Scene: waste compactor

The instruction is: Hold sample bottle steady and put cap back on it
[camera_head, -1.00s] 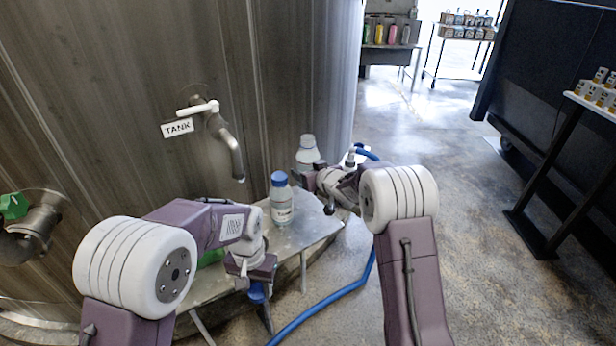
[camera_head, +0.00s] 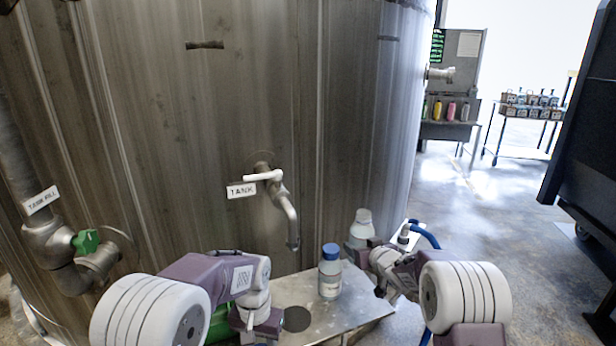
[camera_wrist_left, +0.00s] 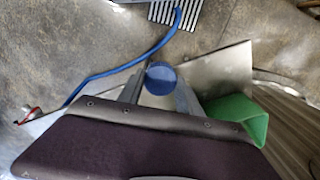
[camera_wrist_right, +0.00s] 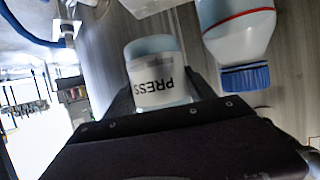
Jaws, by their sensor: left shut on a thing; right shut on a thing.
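My left gripper (camera_head: 258,322) is low at the front of the metal stand. In the left wrist view it is shut on a round blue cap (camera_wrist_left: 161,78), which is cut off in the head view. My right gripper (camera_head: 368,258) is shut on a pale bottle (camera_head: 360,228) at the stand's back right. That bottle's label reads PRESS in the right wrist view (camera_wrist_right: 162,75), upside down; its mouth is hidden there. A second bottle (camera_head: 329,274), with a blue cap, stands upright on the stand between my grippers, apart from both.
The metal stand (camera_head: 345,310) sits against the large tank (camera_head: 200,110). A tap (camera_head: 285,205) labelled TANK is above it. A green object (camera_head: 220,322) is behind my left gripper. A blue hose (camera_head: 425,233) runs by the right arm. Open floor lies right.

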